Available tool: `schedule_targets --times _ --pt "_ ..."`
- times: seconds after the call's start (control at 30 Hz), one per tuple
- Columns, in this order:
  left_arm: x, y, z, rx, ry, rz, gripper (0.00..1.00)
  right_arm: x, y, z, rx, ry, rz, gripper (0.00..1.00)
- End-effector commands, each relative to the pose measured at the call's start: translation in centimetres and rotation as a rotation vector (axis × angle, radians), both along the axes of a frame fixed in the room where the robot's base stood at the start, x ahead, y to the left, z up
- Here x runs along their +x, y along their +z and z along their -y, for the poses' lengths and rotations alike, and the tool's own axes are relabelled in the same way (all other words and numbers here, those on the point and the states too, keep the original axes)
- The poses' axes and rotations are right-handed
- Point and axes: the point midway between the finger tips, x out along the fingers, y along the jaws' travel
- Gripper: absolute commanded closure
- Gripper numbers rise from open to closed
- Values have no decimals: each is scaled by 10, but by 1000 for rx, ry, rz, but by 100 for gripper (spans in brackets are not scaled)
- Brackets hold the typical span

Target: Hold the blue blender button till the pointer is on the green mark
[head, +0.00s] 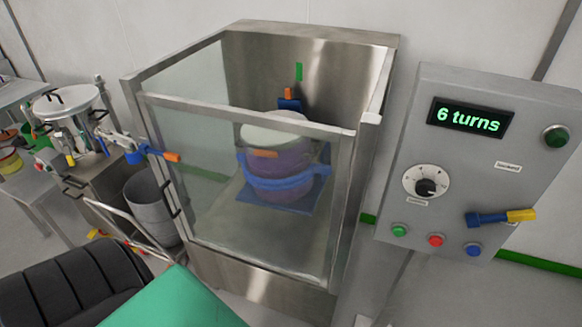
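The blue blender button (473,249) is at the lower right of the grey control panel (455,160), right of a green button (399,230) and a red button (436,240). The panel's display (469,117) reads "6 turns". Behind the glass guard, a purple drum (280,160) with blue bands and a pale lid stands in the steel enclosure (345,165). A green mark (299,72) is on the back wall. A blue piece with an orange tip (288,95), perhaps the pointer, shows just below and left of it, apart from it. Neither of my grippers is in view.
The panel also carries a dial (426,187), a blue lever with a yellow end (500,217) and a green lamp or button (556,136). A grey bin (152,209) and a steel vessel (66,103) stand at left. A black padded surface (70,293) and green surface (175,300) are in front.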

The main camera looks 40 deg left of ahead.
Motion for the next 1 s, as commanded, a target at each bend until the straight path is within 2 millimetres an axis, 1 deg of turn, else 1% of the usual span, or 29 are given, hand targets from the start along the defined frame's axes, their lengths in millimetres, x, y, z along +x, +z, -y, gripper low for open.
schedule_targets --times 0.03,0.1,0.13,1.0 --pt "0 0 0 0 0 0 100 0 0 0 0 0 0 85" --pt "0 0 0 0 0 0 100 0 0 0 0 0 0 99" --pt "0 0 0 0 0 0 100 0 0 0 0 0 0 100" --pt "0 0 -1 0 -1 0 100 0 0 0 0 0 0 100"
